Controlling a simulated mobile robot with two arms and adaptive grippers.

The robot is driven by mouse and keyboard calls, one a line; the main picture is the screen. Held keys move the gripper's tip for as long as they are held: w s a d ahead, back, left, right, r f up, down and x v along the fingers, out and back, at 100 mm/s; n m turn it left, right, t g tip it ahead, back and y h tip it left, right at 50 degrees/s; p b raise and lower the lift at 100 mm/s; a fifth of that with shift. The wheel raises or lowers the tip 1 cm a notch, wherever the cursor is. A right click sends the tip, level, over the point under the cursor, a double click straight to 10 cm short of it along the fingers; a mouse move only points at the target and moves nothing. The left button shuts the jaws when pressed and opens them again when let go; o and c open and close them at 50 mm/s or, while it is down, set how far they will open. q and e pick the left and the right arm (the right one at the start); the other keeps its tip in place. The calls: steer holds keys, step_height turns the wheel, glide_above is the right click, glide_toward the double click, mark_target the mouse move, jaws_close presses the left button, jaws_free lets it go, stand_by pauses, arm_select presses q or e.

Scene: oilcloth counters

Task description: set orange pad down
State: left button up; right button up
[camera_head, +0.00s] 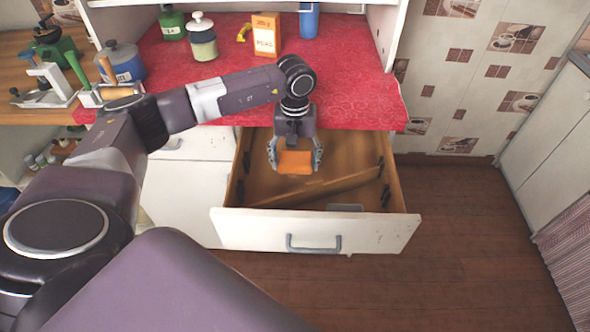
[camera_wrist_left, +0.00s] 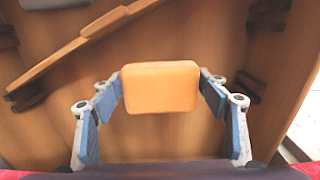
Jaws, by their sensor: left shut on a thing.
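The orange pad (camera_head: 295,162) is a small rounded block held between the fingers of my left gripper (camera_head: 295,168). In the left wrist view the orange pad (camera_wrist_left: 160,87) sits between the two blue-padded fingertips of the left gripper (camera_wrist_left: 161,88), which is shut on it. The pad is over the open wooden drawer (camera_head: 316,228). Whether it touches the drawer floor, I cannot tell. My right gripper is not in view.
A slanted wooden divider (camera_head: 325,187) crosses the drawer, and a grey item (camera_head: 345,208) lies near its front. The red cloth counter (camera_head: 350,75) above holds a green-and-white jar (camera_head: 202,40), an orange box (camera_head: 267,35) and a blue cup (camera_head: 309,20).

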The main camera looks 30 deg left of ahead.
mark_target(295, 172)
arm_select(q)
step_height(295, 172, down, 4)
steer(key=shift+f+p, duration=0.1)
steer(key=shift+p, duration=0.2)
steer(key=shift+f, duration=0.15)
steer(key=o, duration=0.9)
steer(key=shift+o, duration=0.2)
